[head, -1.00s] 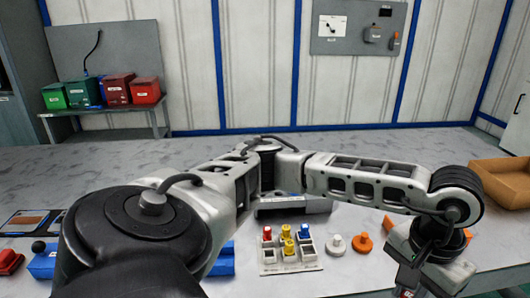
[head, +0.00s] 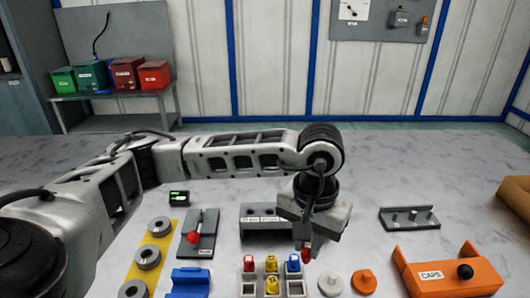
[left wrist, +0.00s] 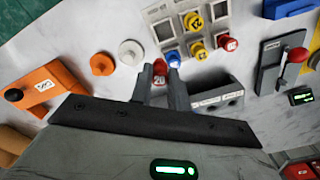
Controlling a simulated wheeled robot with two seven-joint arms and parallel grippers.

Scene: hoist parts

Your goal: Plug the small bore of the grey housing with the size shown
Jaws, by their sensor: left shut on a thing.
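My left gripper (head: 309,240) is shut on a red plug (head: 307,254), whose end in the left wrist view (left wrist: 160,70) carries a label that seems to read 20. It is held above the table, beside the right end of the grey housing (head: 266,212). In the left wrist view the housing (left wrist: 228,88) lies right of the fingers, with labels and dark round openings on its side. A light holder (head: 248,285) in front bears another red plug (head: 249,264), two yellow plugs (head: 271,263) and a blue plug (head: 293,262). The right gripper is out of view.
A white disc (head: 331,283) and an orange disc (head: 364,281) lie right of the holder. Farther right are an orange CAPS tray (head: 425,279) and a grey pin rack (head: 409,222). Left are a red-handled lever fixture (head: 207,222), a small green-lit display (head: 179,197) and grey rings (head: 148,257).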

